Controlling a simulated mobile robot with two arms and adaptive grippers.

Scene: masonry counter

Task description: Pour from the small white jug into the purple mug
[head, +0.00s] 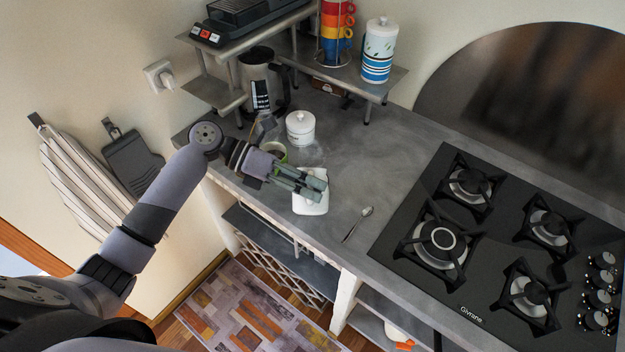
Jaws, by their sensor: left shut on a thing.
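The small white jug (311,206) is on or just above the grey counter, near its front edge; I cannot tell if it touches. My left gripper (307,184) reaches in from the left and is shut on the jug, covering part of it. I cannot make out a purple mug. A cup with a green rim (280,149) shows behind my left gripper, partly hidden by it. My right gripper is not in view.
A white lidded pot (300,128) stands behind the cup. A spoon (358,224) lies right of the jug, before the gas hob (500,245). A metal pitcher (258,72) stands by the shelf (342,75) at the back. The counter's middle is clear.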

